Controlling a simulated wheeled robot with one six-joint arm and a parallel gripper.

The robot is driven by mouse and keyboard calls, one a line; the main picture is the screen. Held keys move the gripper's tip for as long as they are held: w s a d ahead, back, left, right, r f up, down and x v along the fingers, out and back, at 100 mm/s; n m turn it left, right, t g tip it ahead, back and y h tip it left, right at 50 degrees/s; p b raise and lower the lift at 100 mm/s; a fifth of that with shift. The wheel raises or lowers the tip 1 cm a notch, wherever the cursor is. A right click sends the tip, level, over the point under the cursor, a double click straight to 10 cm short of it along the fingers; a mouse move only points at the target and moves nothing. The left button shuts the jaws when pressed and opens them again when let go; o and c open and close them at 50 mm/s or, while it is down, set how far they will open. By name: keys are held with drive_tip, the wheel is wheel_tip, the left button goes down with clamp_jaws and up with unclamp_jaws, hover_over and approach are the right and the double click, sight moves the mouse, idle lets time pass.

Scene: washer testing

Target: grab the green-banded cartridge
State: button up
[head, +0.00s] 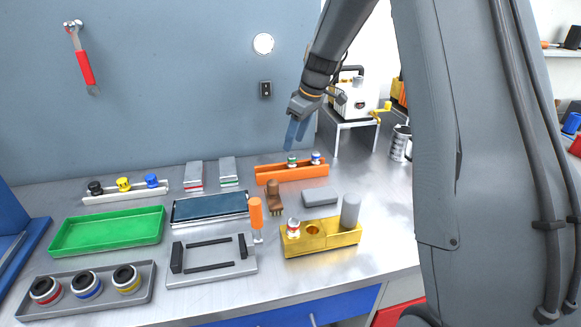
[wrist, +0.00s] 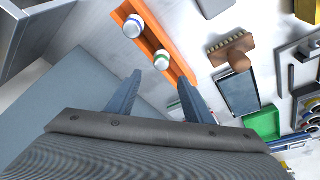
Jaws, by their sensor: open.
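The green-banded cartridge (head: 292,160) is a small white-topped cylinder standing in an orange rack (head: 290,174) at the back of the bench. A blue-banded cartridge (head: 316,158) stands to its right in the same rack. In the wrist view the green-banded cartridge (wrist: 161,60) sits in the orange rack (wrist: 180,66), with the blue-banded one (wrist: 133,26) up and to its left. My gripper (head: 295,136) is open and empty, pointing down above the rack. In the wrist view its two blue fingers (wrist: 159,80) lie apart, just below the green-banded cartridge in the picture.
A brown brush (head: 274,198) and a grey block (head: 320,197) lie in front of the rack. A yellow block (head: 320,239) holds a red-banded cartridge (head: 293,227) and a grey cylinder. A white machine (head: 355,98) stands on a raised stand behind right, near a mug (head: 400,143).

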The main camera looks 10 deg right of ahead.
sight(293, 157)
drive_tip(key=shift+p+x, duration=0.3)
drive_tip(key=shift+x, duration=0.55)
wheel_tip(293, 157, down, 4)
drive_tip(key=shift+s+d+f+p, duration=0.1)
drive_tip(key=shift+s+f+p, duration=0.1)
drive_tip(key=shift+p, duration=0.75)
drive_tip(key=shift+w+f, duration=0.15)
drive_tip(key=shift+f, duration=0.35)
drive_tip(key=shift+c, duration=0.5)
drive_tip(key=c, duration=1.1)
